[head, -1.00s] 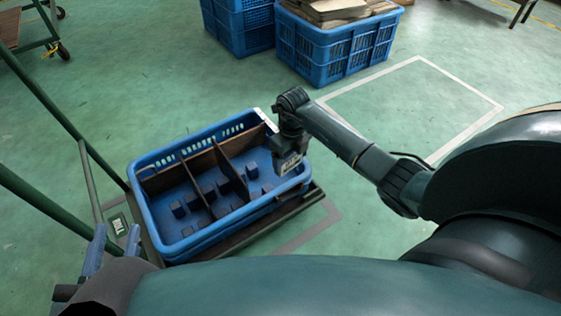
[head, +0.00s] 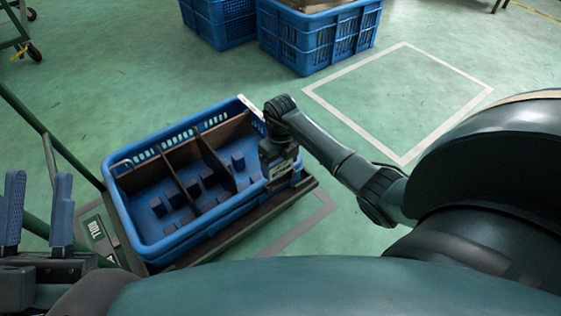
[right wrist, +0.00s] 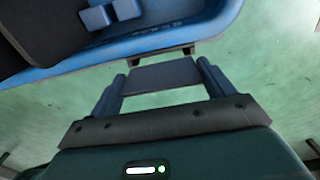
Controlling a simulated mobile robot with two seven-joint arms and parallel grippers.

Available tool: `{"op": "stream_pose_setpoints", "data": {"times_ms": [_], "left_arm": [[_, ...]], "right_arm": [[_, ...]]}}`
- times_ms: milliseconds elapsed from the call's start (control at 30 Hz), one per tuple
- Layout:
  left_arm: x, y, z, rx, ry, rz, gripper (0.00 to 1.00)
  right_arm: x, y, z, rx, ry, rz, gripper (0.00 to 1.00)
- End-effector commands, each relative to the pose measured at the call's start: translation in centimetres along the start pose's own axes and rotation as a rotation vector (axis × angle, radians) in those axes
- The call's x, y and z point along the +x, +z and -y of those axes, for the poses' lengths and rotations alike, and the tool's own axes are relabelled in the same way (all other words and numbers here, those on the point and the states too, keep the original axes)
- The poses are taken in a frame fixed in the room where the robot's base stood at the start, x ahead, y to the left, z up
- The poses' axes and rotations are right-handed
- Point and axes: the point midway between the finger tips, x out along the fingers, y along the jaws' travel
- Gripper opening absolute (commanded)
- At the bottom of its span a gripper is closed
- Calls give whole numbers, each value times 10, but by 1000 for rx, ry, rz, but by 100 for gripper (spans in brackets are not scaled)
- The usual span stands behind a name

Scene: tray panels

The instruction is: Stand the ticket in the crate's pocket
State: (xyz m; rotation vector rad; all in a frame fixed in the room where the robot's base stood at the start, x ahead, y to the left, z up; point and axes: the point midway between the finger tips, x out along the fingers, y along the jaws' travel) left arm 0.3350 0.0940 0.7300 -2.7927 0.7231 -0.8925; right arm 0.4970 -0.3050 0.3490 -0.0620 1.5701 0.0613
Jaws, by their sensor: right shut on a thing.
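The blue crate (head: 128,222) sits on a low trolley in the head view, with dark dividers and small blue blocks inside. My right gripper (head: 274,182) points down at the crate's right end. In the right wrist view, my right gripper (right wrist: 161,80) is shut on a flat dark plate, seemingly the ticket (right wrist: 160,76). Just beyond it, a dark bracket (right wrist: 160,56), perhaps the pocket, is at the crate's outer side. I cannot tell whether plate and bracket touch. My left gripper (head: 37,215) is open and empty, left of the crate.
The trolley's green rail (head: 45,133) runs along the crate's left side. A barcode label (head: 95,228) lies on the trolley deck. More blue crates (head: 310,45) stand at the back. The floor inside the white outline (head: 398,95) is clear.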

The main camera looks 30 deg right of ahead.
Motion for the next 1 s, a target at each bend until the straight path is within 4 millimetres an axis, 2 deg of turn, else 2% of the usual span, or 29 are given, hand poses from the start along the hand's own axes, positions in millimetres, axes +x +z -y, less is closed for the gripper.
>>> {"op": "stream_pose_setpoints", "data": {"times_ms": [467,1000], "left_arm": [[1,-2,1,11,2,-17,32],[-8,14,-4,9,3,-10,32]], "right_arm": [[3,0,0,0,0,0,60],[24,0,0,0,0,0,60]]}}
